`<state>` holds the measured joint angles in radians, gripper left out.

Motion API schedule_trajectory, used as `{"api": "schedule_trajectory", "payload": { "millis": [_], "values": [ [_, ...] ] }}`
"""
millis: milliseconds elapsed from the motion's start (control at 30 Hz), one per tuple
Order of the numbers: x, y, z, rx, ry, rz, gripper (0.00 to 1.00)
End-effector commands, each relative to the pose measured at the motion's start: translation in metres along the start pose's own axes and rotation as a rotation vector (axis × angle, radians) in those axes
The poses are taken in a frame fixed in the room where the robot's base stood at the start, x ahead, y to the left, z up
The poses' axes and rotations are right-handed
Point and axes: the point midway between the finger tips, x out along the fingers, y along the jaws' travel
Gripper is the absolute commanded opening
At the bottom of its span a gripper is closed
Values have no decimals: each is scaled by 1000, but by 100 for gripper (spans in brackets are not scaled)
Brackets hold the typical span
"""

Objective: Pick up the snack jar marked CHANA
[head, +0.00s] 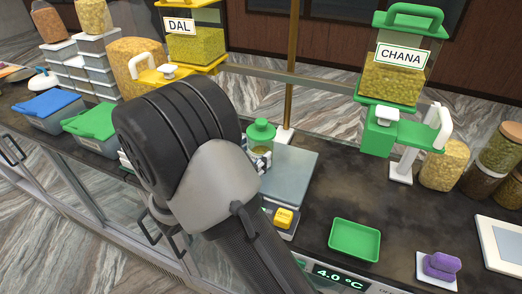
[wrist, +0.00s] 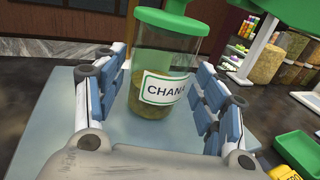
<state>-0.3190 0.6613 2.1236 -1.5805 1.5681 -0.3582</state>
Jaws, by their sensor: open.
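The snack jar marked CHANA (wrist: 155,85) is clear with a green lid, a white label and a little yellow-brown snack at the bottom. It stands on a flat grey-blue plate (wrist: 62,110). My gripper (wrist: 160,78) is open, with one blue-padded finger on each side of the jar. Small gaps seem to show between pads and glass, though contact on the right is hard to tell. In the head view the jar's green lid (head: 261,131) shows past my arm, which hides most of the gripper.
A green dispenser (head: 384,135) also marked CHANA stands at right, and a yellow DAL dispenser (head: 196,48) behind my arm. A green tray (head: 354,240), a yellow block (head: 284,218) and a purple sponge (head: 441,265) lie in front. Dark counter between them is clear.

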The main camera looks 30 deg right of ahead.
Motion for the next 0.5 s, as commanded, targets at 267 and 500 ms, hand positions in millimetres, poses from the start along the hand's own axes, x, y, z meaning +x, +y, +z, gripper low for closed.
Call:
{"api": "schedule_trajectory", "payload": {
  "millis": [267,500],
  "values": [
    [32,0,0,1,1,-2,65],
    [60,-1,-6,1,1,-6,65]
  ]
}}
